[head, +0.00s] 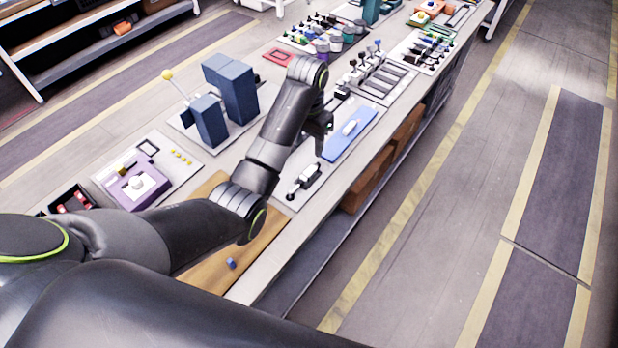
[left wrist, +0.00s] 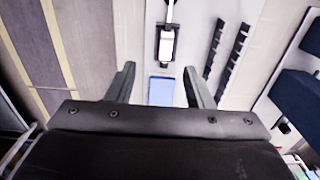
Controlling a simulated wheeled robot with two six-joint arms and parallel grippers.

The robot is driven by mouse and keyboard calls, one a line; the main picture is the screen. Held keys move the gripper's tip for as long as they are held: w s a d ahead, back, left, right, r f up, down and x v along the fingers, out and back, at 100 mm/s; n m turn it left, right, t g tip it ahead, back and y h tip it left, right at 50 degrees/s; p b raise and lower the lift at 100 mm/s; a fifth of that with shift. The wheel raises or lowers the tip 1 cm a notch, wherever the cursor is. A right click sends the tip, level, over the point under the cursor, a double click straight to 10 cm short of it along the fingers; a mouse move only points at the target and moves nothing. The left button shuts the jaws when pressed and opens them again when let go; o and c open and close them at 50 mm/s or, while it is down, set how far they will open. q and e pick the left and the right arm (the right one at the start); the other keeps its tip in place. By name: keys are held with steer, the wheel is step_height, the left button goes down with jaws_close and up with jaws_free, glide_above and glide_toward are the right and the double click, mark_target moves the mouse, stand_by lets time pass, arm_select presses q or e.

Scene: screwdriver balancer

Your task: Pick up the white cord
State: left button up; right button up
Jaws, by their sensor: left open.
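No cord stands out clearly in the head view. A small white piece (head: 350,127) lies on a blue mat (head: 360,136) near the bench's right edge. A black and white device (head: 304,178) sits on a pale plate nearer to me. In the left wrist view a white block in a black holder (left wrist: 167,44) has a thin white strip (left wrist: 171,10) running up from it; I cannot tell if that is the cord. My left gripper (head: 322,140) is over the bench beside the blue mat. Its fingers (left wrist: 160,82) are apart and empty, with a blue patch (left wrist: 160,91) seen between them.
Dark blue upright blocks (head: 231,88) and a rod with a yellow ball (head: 167,75) stand left of the arm. A purple fixture (head: 135,188) is at the bench's left. Several trays with small parts fill the far end. The floor at right is clear.

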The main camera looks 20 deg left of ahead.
arm_select(q)
step_height(320, 180, down, 2)
glide_above(306, 174)
steer(key=s, duration=0.1)
steer(key=f, duration=0.6)
steer(key=shift+d+f, duration=0.3)
steer(key=shift+d, duration=0.05)
steer(key=shift+w+a+f+p, duration=0.1)
steer(key=shift+f+p, duration=0.1)
steer(key=shift+f, duration=0.2)
steer(key=shift+w+a+f+p, duration=0.1)
steer(key=shift+f+p, duration=0.1)
steer(key=shift+f, duration=0.15)
steer(key=f, duration=0.3)
steer(key=shift+w+a+f, duration=0.1)
steer(key=shift+w+f, duration=0.1)
steer(key=shift+f, duration=0.5)
arm_select(e)
steer(key=shift+w+a+r, duration=0.1)
steer(key=shift+w+a, duration=0.1)
steer(key=shift+w, duration=0.4)
steer(key=shift+w+a+r, duration=0.1)
steer(key=shift+w+a, duration=0.1)
steer(key=shift+w, duration=0.4)
arm_select(q)
steer(key=c, duration=0.9)
steer(key=shift+c, duration=0.6)
arm_select(e)
steer(key=shift+a, duration=0.15)
